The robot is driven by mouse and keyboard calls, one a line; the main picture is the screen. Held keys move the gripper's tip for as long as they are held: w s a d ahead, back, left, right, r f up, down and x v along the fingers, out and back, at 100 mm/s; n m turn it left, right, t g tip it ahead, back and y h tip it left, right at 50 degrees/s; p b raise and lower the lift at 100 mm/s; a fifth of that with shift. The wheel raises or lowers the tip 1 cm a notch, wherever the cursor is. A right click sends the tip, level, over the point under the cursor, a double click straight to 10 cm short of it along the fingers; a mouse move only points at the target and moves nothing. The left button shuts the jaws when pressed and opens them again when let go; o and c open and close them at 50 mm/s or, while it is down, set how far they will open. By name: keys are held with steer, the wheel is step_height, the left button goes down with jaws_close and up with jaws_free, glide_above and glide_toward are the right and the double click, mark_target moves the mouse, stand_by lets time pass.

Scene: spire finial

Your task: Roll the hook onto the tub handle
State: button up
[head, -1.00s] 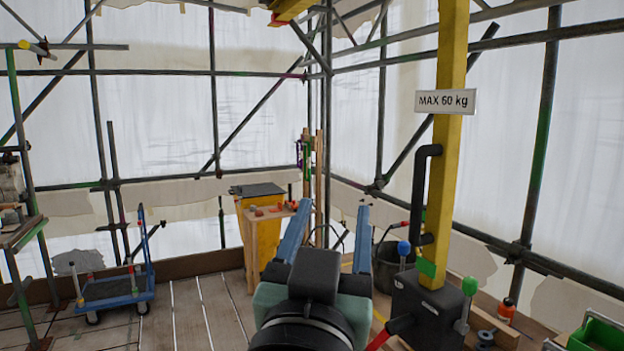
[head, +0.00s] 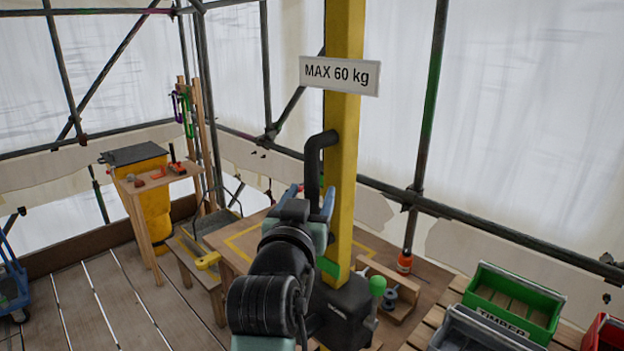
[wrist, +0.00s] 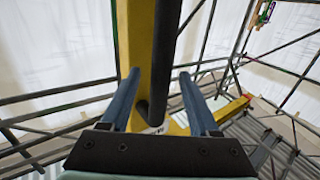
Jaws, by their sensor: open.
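My gripper (head: 314,188) is open beside the yellow post, at the fixed black grab handle (head: 313,165). In the wrist view, the black handle (wrist: 160,75) lies between the two blue fingers of my gripper (wrist: 158,76). I cannot tell whether they touch it. A dark tub-like shape with thin curved wire (head: 231,190) shows left of my arm; my arm and the bench clutter partly hide that area, and I cannot tell if it is the tub. I cannot make out the hook in either current view.
The yellow post (head: 344,120) carries a "MAX 60 kg" sign (head: 339,75). A green-knobbed lever (head: 378,287) stands at its black base. Green crate (head: 514,300) and grey crate lie at right. A wooden bench (head: 155,180) and yellow bin stand left. Plank floor (head: 95,305) is clear.

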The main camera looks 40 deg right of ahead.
steer(key=shift+x, duration=0.95)
jaws_close()
stand_by(0.8)
